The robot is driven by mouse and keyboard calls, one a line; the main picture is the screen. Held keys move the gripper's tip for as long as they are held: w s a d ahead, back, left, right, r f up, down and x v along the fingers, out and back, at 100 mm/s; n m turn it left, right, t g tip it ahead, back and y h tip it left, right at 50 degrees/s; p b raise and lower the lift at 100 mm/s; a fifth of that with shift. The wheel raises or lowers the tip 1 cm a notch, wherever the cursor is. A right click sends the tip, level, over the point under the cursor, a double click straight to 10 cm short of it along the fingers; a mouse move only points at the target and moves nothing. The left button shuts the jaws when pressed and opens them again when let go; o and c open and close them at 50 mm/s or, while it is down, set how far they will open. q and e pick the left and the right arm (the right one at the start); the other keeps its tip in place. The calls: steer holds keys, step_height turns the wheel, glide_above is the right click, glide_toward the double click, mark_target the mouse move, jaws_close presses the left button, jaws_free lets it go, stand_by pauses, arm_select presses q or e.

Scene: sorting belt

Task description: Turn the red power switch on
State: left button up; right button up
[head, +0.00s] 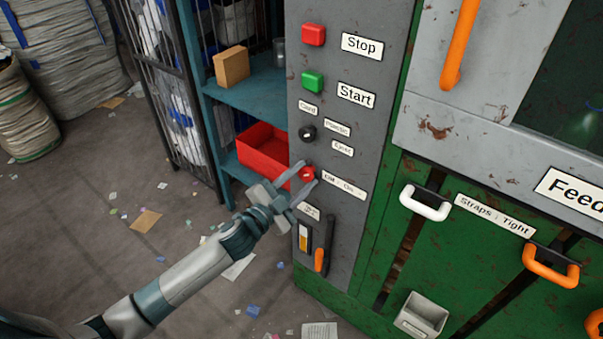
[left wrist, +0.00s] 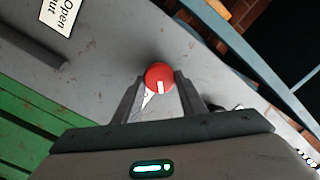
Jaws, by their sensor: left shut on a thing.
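The red power switch (head: 307,174) is a round red knob on the grey control panel (head: 372,110), beside a label that seems to read "Off - On". My left gripper (head: 304,173) reaches it from the lower left, with a finger on either side of the knob. In the left wrist view the red knob (left wrist: 159,77), with a white mark on its face, sits between the fingertips of my left gripper (left wrist: 159,88), which is shut on it. My right gripper is not in view.
Above are a red Stop button (head: 314,34), a green Start button (head: 312,82) and a black selector knob (head: 306,133). An orange-tipped lever (head: 320,260) is just below. A shelf with a red bin (head: 262,152) stands close on the left.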

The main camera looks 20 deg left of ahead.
arm_select(q)
steer(key=m+p, duration=0.1)
steer(key=m, duration=0.3)
steer(key=shift+d+m, duration=0.1)
steer(key=shift+m, duration=0.2)
steer(key=m+p, duration=0.1)
steer(key=m, duration=0.3)
steer(key=shift+f, duration=0.15)
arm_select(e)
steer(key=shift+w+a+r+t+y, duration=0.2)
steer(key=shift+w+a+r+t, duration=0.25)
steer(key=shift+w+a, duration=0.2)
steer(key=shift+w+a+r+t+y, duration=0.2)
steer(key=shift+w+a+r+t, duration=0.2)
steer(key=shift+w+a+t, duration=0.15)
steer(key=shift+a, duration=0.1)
arm_select(q)
steer(key=o, duration=1)
steer(key=shift+s, duration=0.1)
